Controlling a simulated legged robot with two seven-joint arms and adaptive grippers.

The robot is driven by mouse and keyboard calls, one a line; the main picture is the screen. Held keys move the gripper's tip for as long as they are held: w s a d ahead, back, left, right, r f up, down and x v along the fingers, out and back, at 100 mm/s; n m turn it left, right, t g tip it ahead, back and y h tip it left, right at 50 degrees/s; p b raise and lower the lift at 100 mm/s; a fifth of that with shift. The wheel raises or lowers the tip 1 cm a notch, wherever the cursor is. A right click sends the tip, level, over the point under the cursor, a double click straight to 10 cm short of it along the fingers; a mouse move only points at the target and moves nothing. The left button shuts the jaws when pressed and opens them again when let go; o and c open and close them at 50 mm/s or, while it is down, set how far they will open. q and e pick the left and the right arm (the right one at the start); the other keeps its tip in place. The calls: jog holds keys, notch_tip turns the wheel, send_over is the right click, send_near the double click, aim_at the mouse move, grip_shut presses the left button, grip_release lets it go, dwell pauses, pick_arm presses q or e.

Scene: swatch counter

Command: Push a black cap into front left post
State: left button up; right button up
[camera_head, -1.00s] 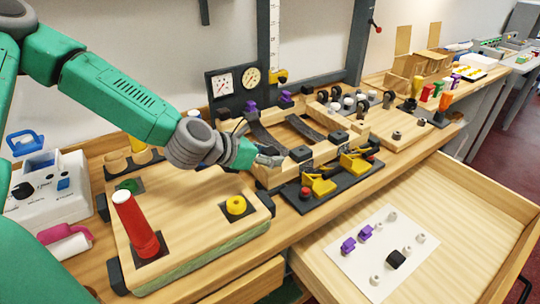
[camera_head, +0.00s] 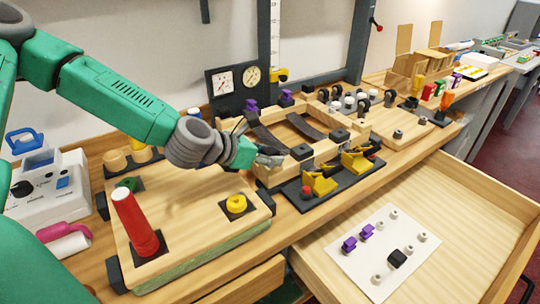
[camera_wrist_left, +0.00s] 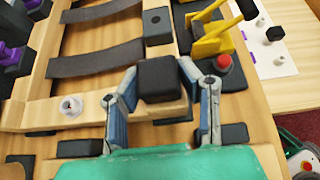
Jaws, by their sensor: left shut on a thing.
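A black cap (camera_wrist_left: 157,78) sits between the two fingers of my left gripper (camera_wrist_left: 160,95), which is shut on it. In the wrist view the cap is over the near corner of the wooden frame (camera_wrist_left: 40,110). The front left post is hidden under or behind the cap, so I cannot tell how far the cap is seated. In the head view my left gripper (camera_head: 270,158) is at the near left corner of the frame, and the cap is hard to make out. A bare grey post (camera_wrist_left: 70,107) stands on another corner. My right gripper is not in view.
Yellow clamps (camera_head: 357,160) and a red button (camera_wrist_left: 223,63) stand close by the frame. Purple clips (camera_head: 252,106) are behind it. A wooden board with a red cylinder (camera_head: 135,224) is at the left. The open drawer holds a white sheet (camera_head: 375,270) with small parts.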

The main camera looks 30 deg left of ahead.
pick_arm(q)
jog(key=shift+s+f, duration=0.1)
jog(key=shift+f, duration=0.2)
dwell(0.4)
jog(key=o, duration=1.3)
jog(key=shift+r, duration=0.15)
notch_tip(320, 180, up, 6)
jog(key=p, duration=0.4)
jog(key=shift+p, duration=0.35)
